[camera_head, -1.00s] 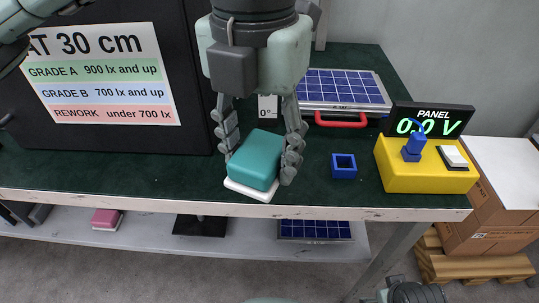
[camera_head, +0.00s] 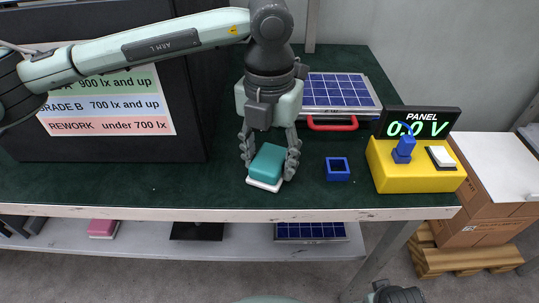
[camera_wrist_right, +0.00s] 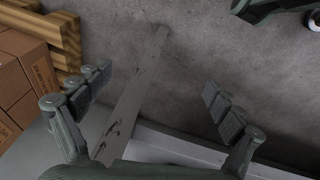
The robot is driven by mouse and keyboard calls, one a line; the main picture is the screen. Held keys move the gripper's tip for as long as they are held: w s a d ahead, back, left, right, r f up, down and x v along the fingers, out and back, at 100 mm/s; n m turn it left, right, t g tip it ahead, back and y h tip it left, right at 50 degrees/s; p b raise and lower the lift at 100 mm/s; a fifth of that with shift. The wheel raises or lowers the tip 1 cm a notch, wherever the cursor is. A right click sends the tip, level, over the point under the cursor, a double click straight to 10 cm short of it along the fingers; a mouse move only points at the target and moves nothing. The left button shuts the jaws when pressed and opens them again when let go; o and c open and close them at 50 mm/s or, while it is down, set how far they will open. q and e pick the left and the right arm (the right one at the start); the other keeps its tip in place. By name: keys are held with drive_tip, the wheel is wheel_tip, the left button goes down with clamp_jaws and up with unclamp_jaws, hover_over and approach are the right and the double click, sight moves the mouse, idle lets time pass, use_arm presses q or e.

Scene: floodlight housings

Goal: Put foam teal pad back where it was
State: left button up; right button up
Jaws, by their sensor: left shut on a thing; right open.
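The teal foam pad (camera_head: 267,162) has a white base (camera_head: 264,185) under it and sits at or just above the green bench top in the head view. My left gripper (camera_head: 270,160) points down over it, with its two fingers shut on the pad's left and right sides. Whether the white base touches the bench is hard to tell. My right gripper (camera_wrist_right: 158,95) is open and empty in the right wrist view, over the floor by a bench leg. In the head view only a bit of my right arm shows at the bottom edge.
A blue square ring (camera_head: 338,169) lies right of the pad, then a yellow box (camera_head: 410,175) with a panel display (camera_head: 420,123). A solar panel (camera_head: 338,91) with a red handle lies behind. A black cabinet stands left. A pink pad (camera_head: 103,228) is on the lower shelf.

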sight(270, 158)
drive_tip(key=shift+w+r, duration=0.1)
drive_tip(key=shift+w, duration=0.15)
use_arm(q)
drive_tip(key=shift+f, duration=0.15)
drive_tip(key=o, duration=0.8)
drive_tip(key=shift+o, duration=1.2)
drive_tip(key=shift+r, duration=0.7)
wheel_tip(270, 158, up, 11)
drive_tip(key=b, duration=0.1)
use_arm(e)
drive_tip(key=shift+s+d+r, duration=0.1)
drive_tip(key=shift+d+r, duration=0.05)
drive_tip(key=shift+r, duration=1.05)
